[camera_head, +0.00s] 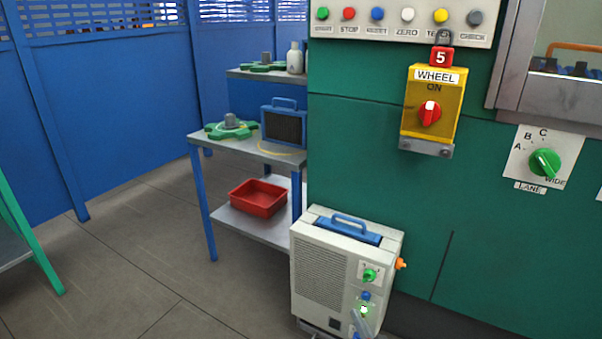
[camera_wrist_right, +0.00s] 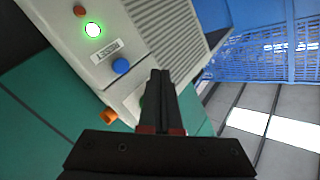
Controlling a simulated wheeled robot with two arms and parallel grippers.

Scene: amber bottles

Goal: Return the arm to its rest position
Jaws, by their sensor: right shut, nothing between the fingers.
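My right gripper (camera_wrist_right: 160,75) is shut and empty in the wrist view, its two dark fingers pressed together. The unit has a green knob (camera_head: 369,275), a blue button (camera_head: 366,296) and a lit green-white button (camera_head: 364,310). In the wrist view, the lit button (camera_wrist_right: 93,30) and a blue button (camera_wrist_right: 121,66) lie left of the fingers. My left gripper is not in view.
A green machine wall (camera_head: 375,170) stands behind the unit, with a yellow switch box (camera_head: 421,118) and a lane dial (camera_head: 544,162). A metal table (camera_head: 270,152) with a red bin (camera_head: 258,198) below stands left. The floor (camera_head: 130,260) at left is clear.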

